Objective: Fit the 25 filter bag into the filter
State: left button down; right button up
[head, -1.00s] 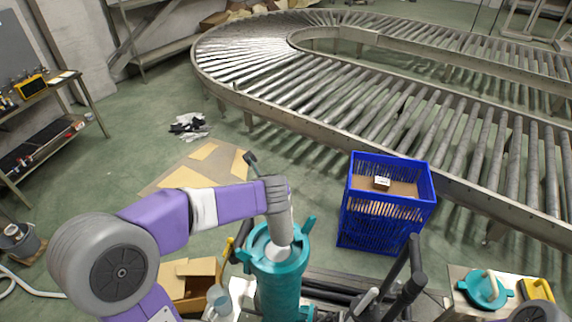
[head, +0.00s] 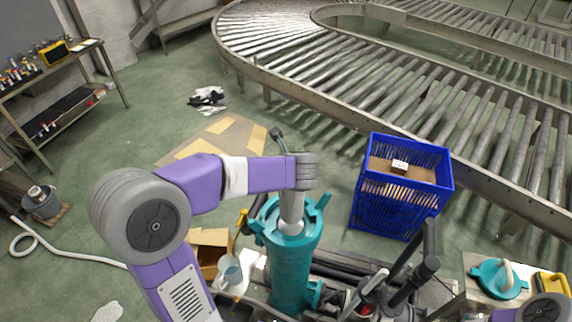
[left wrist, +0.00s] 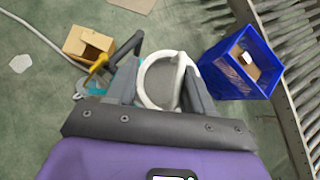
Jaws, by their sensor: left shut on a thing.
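The filter is a teal upright housing (head: 291,270) with an open top and several clamp lugs, at the lower middle of the head view. My left gripper (left wrist: 163,88) points down at its mouth. Its two fingers are shut on the white ring of the filter bag (left wrist: 144,88), with grey mesh inside the ring. In the head view the white piece below my wrist sits at the housing's mouth; how deep the bag reaches is hidden. Slivers of teal show behind the fingers in the left wrist view. My right gripper is out of view.
A teal lid (head: 497,281) with a pale handle lies on a stand at the lower right, near a yellow object (head: 552,284). A blue crate (head: 395,208) stands right of the housing. A cardboard box (head: 208,250) is left of it. Dark pipes (head: 405,285) run beside the housing.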

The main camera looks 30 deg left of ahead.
aim_at(292, 192)
pick_arm(q)
jog(key=shift+f+b, duration=1.05)
jog(key=shift+f, duration=0.6)
dwell(0.8)
